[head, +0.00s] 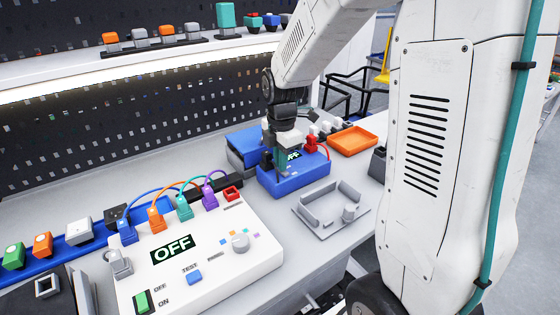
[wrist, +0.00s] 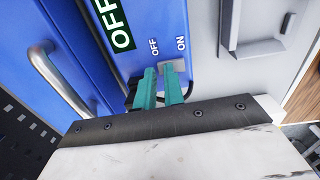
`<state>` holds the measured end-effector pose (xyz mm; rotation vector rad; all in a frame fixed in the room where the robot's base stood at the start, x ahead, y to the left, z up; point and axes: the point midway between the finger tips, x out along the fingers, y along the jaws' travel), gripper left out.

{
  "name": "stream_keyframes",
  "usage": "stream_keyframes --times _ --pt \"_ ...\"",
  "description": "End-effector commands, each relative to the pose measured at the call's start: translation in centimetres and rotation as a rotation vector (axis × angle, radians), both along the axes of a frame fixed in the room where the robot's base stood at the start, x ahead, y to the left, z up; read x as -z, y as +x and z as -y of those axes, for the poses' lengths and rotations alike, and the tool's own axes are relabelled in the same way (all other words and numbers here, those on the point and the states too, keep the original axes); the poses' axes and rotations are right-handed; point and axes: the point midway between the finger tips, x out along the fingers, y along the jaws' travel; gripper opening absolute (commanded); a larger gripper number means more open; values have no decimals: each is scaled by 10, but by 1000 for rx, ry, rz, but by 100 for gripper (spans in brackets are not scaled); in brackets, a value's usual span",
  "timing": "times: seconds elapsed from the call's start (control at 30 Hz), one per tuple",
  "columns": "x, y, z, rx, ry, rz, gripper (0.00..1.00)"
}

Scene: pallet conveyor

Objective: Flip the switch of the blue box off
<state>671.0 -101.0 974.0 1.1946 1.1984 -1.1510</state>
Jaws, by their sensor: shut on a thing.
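The blue box (head: 297,184) stands on the bench under my gripper (head: 282,163) in the head view. In the wrist view the blue box (wrist: 158,28) fills the upper middle. Its dark display (wrist: 116,27) reads OFF, and the printed labels OFF and ON sit beside it. A grey switch piece (wrist: 175,66) shows by the ON label. The teal fingers of my gripper (wrist: 160,88) are at the switch and shut on it; they hide part of it. In the head view my gripper hides the switch.
A white box (head: 215,262) with a knob, plugged cables and an OFF display stands in front. A grey handle (wrist: 62,75) shows in the wrist view.

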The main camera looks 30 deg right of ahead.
Motion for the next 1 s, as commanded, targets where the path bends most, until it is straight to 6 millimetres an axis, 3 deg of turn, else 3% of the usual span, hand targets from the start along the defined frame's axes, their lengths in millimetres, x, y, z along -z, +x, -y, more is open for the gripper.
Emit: stream_keyframes --times 0.03,1.0 --pt "11 -5 -1 0 4 -19 0" --pt "10 -23 0 -1 4 -27 0"
